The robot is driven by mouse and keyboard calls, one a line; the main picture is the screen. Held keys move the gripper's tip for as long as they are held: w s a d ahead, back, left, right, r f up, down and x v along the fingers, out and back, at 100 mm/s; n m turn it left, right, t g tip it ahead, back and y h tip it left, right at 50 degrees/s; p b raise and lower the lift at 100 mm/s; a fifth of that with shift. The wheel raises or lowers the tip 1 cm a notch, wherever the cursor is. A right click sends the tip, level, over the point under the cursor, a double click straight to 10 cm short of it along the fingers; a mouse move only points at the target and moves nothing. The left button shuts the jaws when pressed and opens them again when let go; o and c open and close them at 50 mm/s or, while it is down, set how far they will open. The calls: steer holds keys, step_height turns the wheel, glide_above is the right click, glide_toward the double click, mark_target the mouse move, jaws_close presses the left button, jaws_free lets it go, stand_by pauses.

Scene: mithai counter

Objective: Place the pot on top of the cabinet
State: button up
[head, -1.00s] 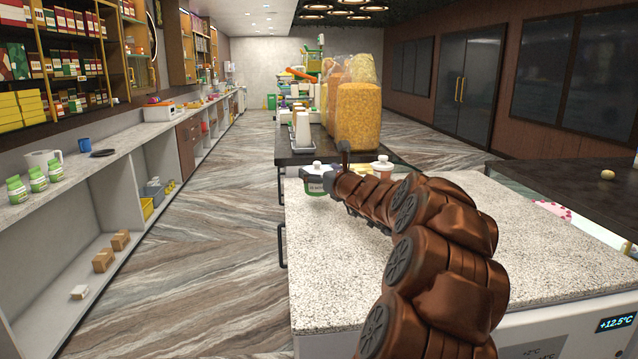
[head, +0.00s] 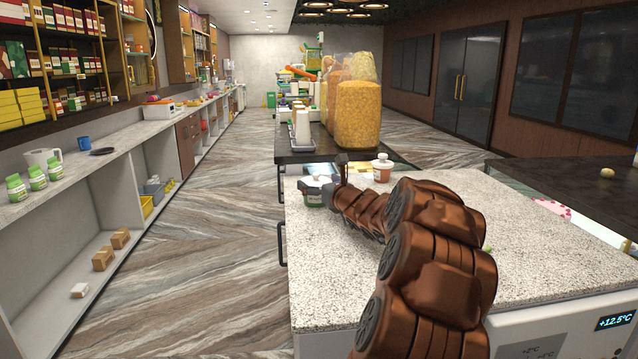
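A small white jar with a green label and pale lid (head: 315,194) is at the far left end of the speckled top of the white cabinet (head: 340,290). A small brown pot with a white lid (head: 382,170) stands upright at the far edge of that top, right of my gripper. I cannot tell which one the task calls the pot. My gripper (head: 328,184) is at the jar's right side and overlaps it in the picture. Its fingers are too small and covered to show whether they hold the jar or only touch it.
A dark table (head: 300,157) with cups and tall jars of yellow snacks (head: 358,115) stands behind the cabinet. A dark counter (head: 560,180) is at the right. A small green thing (head: 487,249) lies beside my arm. The cabinet top's near left is clear.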

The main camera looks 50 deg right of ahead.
steer(key=shift+r, duration=0.1)
steer(key=shift+s, duration=0.15)
steer(key=b+v, duration=0.2)
steer(key=v, duration=0.9)
steer(key=shift+s+a+b, duration=0.15)
steer(key=shift+s+b, duration=0.15)
steer(key=shift+s, duration=0.05)
